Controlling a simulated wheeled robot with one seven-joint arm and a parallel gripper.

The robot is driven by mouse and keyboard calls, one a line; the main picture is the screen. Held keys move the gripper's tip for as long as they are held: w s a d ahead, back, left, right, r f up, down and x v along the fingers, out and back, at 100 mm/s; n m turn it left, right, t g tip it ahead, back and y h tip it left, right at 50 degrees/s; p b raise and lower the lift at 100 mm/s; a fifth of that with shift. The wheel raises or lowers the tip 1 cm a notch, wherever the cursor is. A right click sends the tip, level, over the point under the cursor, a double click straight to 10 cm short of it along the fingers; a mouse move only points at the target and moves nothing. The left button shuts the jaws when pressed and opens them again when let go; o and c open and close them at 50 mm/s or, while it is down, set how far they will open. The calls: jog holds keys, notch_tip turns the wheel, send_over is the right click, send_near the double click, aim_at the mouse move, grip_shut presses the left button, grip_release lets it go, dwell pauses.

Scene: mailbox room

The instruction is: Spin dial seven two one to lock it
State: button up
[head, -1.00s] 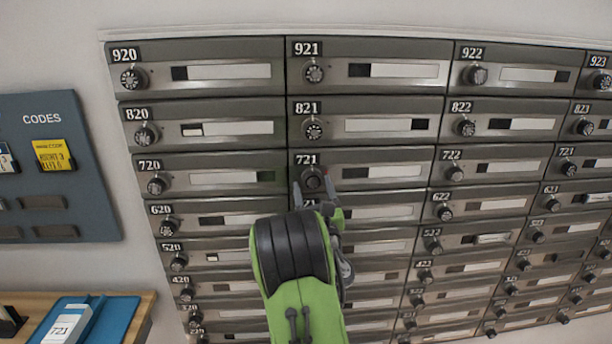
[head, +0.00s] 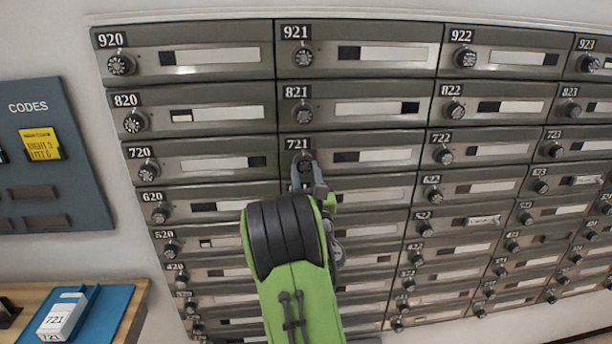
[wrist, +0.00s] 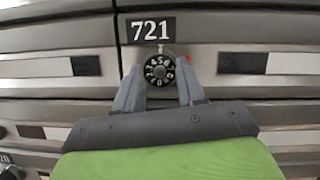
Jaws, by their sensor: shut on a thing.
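Dial 721 is a round black knob with white numerals, below the 721 label on its grey mailbox door. In the wrist view the dial (wrist: 159,70) sits between my gripper's fingertips, its numerals facing the camera near a small white mark above it. A small red spot (wrist: 188,59) shows just right of the dial. My gripper (wrist: 160,80) is shut on the dial, one finger on each side. In the head view my gripper (head: 306,168) reaches up to the dial (head: 304,161), partly covering it.
Mailbox rows surround it, with dial 821 (head: 302,116) above and dial 720 (head: 148,171) to the left. A codes board (head: 35,160) with a yellow card (head: 41,144) hangs at left. A white box marked 721 (head: 62,316) lies on a blue mat (head: 112,310) at lower left.

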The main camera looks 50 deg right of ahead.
jog(key=shift+w+a+m+g+h+b, duration=0.1)
jog(key=shift+m+g+h+b, duration=0.45)
jog(key=shift+m, duration=0.95)
